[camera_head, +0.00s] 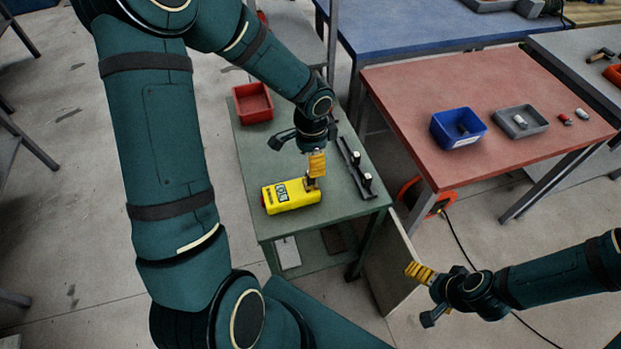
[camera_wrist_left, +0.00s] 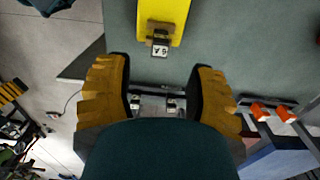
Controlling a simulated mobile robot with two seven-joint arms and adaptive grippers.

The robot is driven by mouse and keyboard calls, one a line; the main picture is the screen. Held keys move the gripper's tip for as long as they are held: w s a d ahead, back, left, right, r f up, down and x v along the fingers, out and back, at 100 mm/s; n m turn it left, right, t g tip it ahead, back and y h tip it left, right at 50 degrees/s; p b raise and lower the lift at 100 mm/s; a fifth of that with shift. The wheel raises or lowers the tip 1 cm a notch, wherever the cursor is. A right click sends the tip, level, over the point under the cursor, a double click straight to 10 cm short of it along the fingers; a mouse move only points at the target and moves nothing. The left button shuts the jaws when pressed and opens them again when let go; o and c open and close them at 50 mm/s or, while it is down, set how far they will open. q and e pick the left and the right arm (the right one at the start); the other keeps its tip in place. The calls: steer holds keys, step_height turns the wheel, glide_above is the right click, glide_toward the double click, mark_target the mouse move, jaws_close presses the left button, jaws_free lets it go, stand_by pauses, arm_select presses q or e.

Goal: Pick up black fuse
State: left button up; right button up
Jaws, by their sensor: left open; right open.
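A small dark block with a white label (camera_wrist_left: 160,47) sits at the end of a yellow box (camera_wrist_left: 160,12) in the left wrist view; it may be the black fuse, but I cannot tell for sure. In the head view the yellow box (camera_head: 291,195) lies on the green table, and its right end is partly hidden by my left gripper (camera_head: 314,176). My left gripper is open and empty, with the labelled block just beyond its fingertips (camera_wrist_left: 160,75). My right gripper (camera_head: 419,272) is open and empty, off the table at lower right.
A black rail (camera_head: 354,166) with two light-topped parts lies right of my left gripper on the green table (camera_head: 345,209). A red bin (camera_head: 252,103) stands behind. The red table (camera_head: 487,95) holds a blue bin (camera_head: 458,127), a grey tray (camera_head: 521,121) and small parts.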

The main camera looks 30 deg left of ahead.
mark_target(310, 179)
arm_select(q)
step_height(310, 179, down, 8)
steer(key=shift+s+f+b, duration=0.1)
steer(key=shift+b, duration=0.7)
jaws_close()
